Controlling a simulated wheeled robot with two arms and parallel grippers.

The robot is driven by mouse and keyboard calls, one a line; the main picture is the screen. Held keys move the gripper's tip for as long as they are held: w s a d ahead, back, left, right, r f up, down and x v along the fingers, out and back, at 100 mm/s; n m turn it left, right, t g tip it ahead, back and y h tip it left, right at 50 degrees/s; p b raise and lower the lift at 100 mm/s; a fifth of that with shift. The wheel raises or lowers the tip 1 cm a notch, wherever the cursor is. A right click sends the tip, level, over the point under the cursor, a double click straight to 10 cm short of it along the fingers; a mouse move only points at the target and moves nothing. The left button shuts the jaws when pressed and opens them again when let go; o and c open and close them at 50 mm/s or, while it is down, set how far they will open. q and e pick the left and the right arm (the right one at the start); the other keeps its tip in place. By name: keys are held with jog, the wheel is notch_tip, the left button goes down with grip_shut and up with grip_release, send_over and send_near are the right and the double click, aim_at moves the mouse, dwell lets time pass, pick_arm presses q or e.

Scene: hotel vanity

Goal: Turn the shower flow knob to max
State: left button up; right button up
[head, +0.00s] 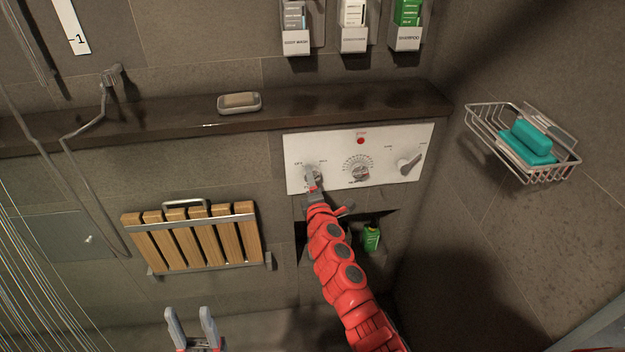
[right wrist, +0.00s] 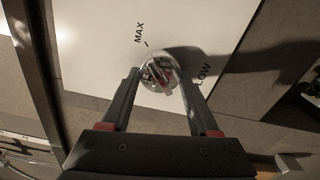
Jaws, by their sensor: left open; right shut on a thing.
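The white control panel (head: 425,140) is on the back wall below the ledge. Its left knob (head: 319,177) is round and partly hidden by my right gripper (head: 313,182). In the right wrist view the shiny knob (right wrist: 160,70) sits between the fingertips of my right gripper (right wrist: 160,80), which is shut on it. The word MAX is printed beyond the knob at upper left, and LOW is at its right. I cannot tell where the knob's pointer stands. My left gripper (head: 192,322) is open and empty at the bottom of the head view.
The panel also has a middle dial (head: 360,172) and a right lever (head: 409,163). A soap dish (head: 239,109) stands on the ledge (head: 330,103). A wire basket (head: 480,125) is on the right wall. A folded wooden seat (head: 190,238) hangs at left. A niche with a green bottle (head: 371,238) is below.

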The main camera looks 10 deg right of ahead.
jog(key=shift+a+r, duration=0.35)
jog(key=shift+r, duration=0.15)
jog(key=o, duration=1.4)
jog(key=shift+c, duration=0.2)
jog(key=shift+d+f, duration=0.1)
jog(key=shift+f, duration=0.1)
jog(key=shift+s+d, duration=0.1)
jog(key=s+b, duration=0.1)
jog(key=s, duration=1.6)
jog(key=shift+s+d, duration=0.25)
jog(key=shift+d, duration=0.05)
